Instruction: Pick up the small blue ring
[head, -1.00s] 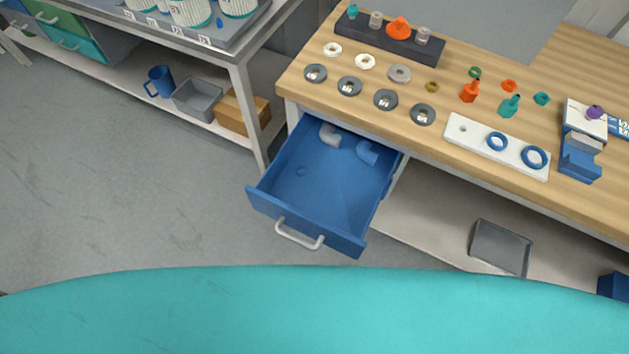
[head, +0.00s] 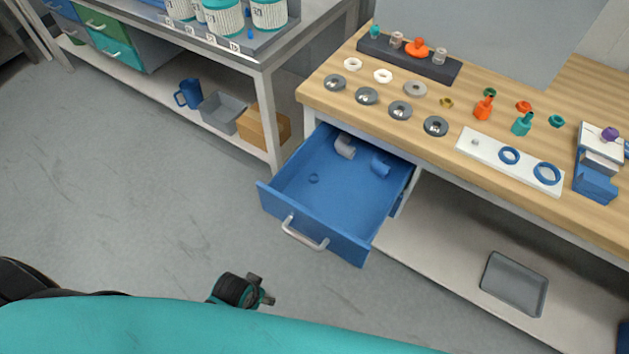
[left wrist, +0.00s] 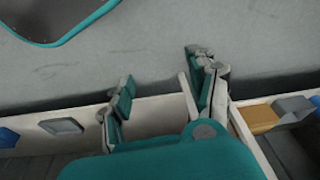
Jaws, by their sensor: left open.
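A small blue ring (head: 314,178) lies flat on the floor of the open blue drawer (head: 335,205), left of two pipe elbows. On the white board (head: 470,150) on the bench lie two more blue rings, a smaller one (head: 502,160) and a larger one (head: 537,175). My left gripper (head: 266,291) is low in the head view, in front of the drawer and apart from it. In the left wrist view its fingers (left wrist: 160,70) are spread with nothing between them. No blue ring can be made out there. My right gripper is out of view.
A grey elbow (head: 344,147) and a blue elbow (head: 381,166) lie at the drawer's back. The drawer's walls and handle (head: 304,234) stick out from the bench. Grey discs (head: 366,96) and small fittings stand on the bench top. The floor (head: 140,200) at left is open.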

